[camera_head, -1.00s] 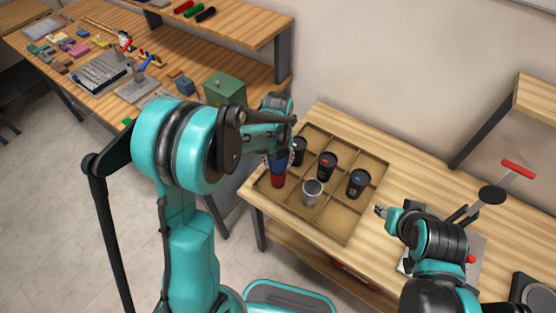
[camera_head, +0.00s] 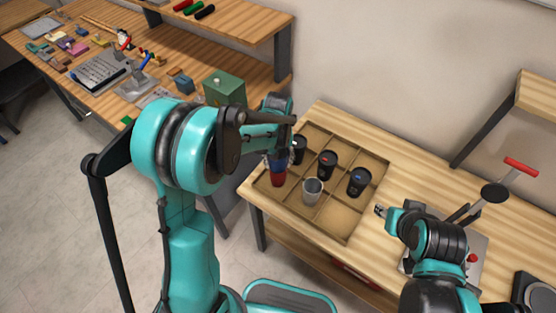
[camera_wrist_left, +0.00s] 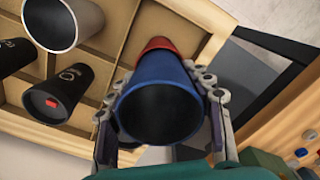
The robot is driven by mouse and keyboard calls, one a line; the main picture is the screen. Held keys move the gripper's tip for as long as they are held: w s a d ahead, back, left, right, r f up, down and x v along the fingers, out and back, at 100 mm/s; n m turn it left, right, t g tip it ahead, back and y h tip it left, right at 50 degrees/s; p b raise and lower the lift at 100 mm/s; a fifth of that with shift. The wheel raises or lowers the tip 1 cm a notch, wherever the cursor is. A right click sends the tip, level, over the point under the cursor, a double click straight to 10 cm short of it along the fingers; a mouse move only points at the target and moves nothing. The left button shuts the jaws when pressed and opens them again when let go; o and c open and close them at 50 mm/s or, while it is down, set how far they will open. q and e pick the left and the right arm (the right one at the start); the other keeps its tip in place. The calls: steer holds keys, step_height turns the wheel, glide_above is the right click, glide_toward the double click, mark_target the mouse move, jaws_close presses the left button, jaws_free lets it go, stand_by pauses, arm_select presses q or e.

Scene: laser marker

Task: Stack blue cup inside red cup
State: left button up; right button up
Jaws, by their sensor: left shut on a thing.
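The blue cup (camera_wrist_left: 160,105) is held between the fingers of my left gripper (camera_wrist_left: 165,110), its dark open mouth toward the left wrist camera. In the head view the blue cup (camera_head: 276,162) is directly above the red cup (camera_head: 278,180), which stands in the near left compartment of the wooden tray (camera_head: 339,230). The red cup's rim (camera_wrist_left: 157,44) shows just beyond the blue cup in the left wrist view; how deep the blue cup sits in it I cannot tell. My right gripper (camera_head: 381,210) is at the tray's right side, too small to read.
A silver cup (camera_head: 313,190) and several black cups, such as one with a red mark (camera_head: 327,166) and one with a blue mark (camera_head: 359,182), stand in other compartments. A green box (camera_head: 223,88) is on the left workbench. The near right compartment is empty.

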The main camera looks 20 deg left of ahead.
arm_select(q)
steer(key=shift+f, duration=0.25)
steer(key=o, duration=1.4)
steer(key=shift+r, duration=0.15)
step_height(320, 180, up, 8)
steer(key=p, duration=0.5)
